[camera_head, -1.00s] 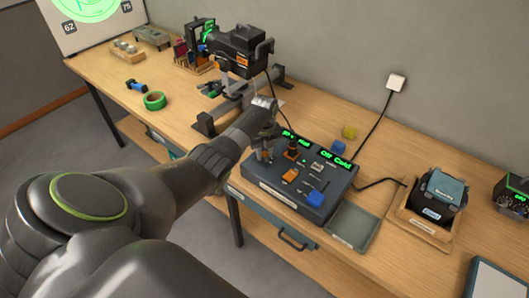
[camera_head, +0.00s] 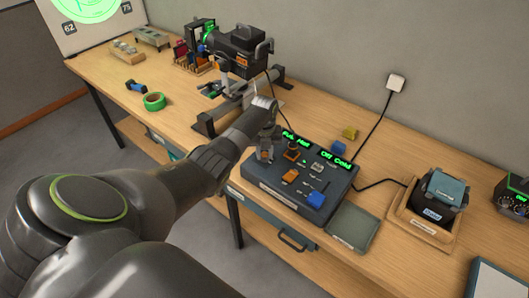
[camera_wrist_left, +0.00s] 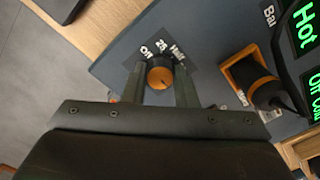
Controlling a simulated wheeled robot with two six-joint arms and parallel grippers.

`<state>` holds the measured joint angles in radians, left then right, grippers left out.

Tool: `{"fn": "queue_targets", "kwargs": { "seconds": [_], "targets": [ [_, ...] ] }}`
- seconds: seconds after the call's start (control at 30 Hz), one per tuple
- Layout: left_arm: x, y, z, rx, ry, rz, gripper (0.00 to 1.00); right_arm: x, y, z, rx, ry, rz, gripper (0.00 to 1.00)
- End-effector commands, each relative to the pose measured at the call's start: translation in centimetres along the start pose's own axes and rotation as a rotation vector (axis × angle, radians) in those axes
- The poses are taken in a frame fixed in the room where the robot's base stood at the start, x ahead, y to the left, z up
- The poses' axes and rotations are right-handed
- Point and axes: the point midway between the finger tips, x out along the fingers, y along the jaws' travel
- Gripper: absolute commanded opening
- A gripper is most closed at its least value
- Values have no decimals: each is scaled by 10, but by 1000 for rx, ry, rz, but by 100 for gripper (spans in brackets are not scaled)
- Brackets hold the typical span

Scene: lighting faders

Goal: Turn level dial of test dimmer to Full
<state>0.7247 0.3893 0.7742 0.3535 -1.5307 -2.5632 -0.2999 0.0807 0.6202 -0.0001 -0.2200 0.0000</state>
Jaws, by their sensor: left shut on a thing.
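The test dimmer is a dark console (camera_head: 335,183) on the wooden bench. Its level dial (camera_wrist_left: 160,76) has an orange cap and sits between my left gripper's fingers in the wrist view. The labels Off, 25 and Half show beyond the dial; the rest of its scale is hidden by the gripper. My left gripper (camera_wrist_left: 159,86) is shut on the dial, and in the head view it reaches down onto the console's left part (camera_head: 266,154). The left green display (camera_head: 296,139) ends in "Hot"; the right one (camera_head: 336,160) reads "Off Cold". My right gripper is not in view.
An orange-and-black part (camera_wrist_left: 252,82) stands close to the right of the dial. A stage light (camera_head: 237,47) stands behind at the left.

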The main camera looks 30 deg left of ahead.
Motion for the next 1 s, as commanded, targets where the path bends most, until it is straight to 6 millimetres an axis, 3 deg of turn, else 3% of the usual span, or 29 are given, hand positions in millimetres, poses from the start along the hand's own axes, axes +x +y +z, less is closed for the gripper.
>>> {"fn": "queue_targets", "kwargs": {
  "seconds": [0.13, 0.17, 0.3, 0.7, 0.87, 1.0],
  "targets": [
    [-2, -1, 1, 2, -5, -3, 3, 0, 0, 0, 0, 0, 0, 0],
    [-2, -1, 1, 2, -5, -3, 30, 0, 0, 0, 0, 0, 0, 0],
    [-1, -1, 1, 1, -3, -2, 47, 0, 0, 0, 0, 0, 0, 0],
    [-6, 0, 1, 0, -1, -1, 47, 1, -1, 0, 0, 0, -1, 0],
    [-25, 0, 1, 0, -4, -2, 47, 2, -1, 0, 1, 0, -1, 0],
    [-52, 0, 2, 1, -6, -2, 47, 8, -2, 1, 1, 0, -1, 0]
  ]
}}
